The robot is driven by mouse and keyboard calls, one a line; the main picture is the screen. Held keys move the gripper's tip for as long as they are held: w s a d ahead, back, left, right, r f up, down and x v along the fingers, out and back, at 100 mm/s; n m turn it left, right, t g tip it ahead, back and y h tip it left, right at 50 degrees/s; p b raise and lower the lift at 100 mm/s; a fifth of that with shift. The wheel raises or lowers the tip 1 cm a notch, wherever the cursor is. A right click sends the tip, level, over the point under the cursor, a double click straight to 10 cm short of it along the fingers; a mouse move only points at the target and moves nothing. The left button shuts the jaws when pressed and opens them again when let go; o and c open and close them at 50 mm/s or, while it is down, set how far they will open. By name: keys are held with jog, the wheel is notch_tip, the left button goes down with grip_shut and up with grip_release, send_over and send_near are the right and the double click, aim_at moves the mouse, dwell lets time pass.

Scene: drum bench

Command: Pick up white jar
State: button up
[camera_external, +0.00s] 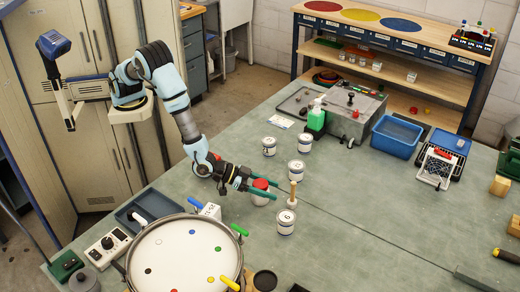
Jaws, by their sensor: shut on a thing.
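A white jar with a red top (261,199) stands upright at the middle of the green-grey bench. My gripper (264,188) reaches in from the left, with its two green fingers on either side of this jar. It is shut on the jar, and the fingers partly cover its upper part. Whether the jar's base touches the bench is hard to tell. Other pale labelled jars stand apart: one behind (269,147), one to the right (296,171) and one in front (286,222).
A wooden-handled tool (293,195) stands upright by the front jar. A large white drum (188,258) with coloured dots fills the front left. A green bottle (316,117), a blue bin (397,137) and a grey machine stand behind. The bench's right middle is mostly clear.

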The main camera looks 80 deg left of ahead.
grip_shut()
jog(key=shift+r, duration=0.1)
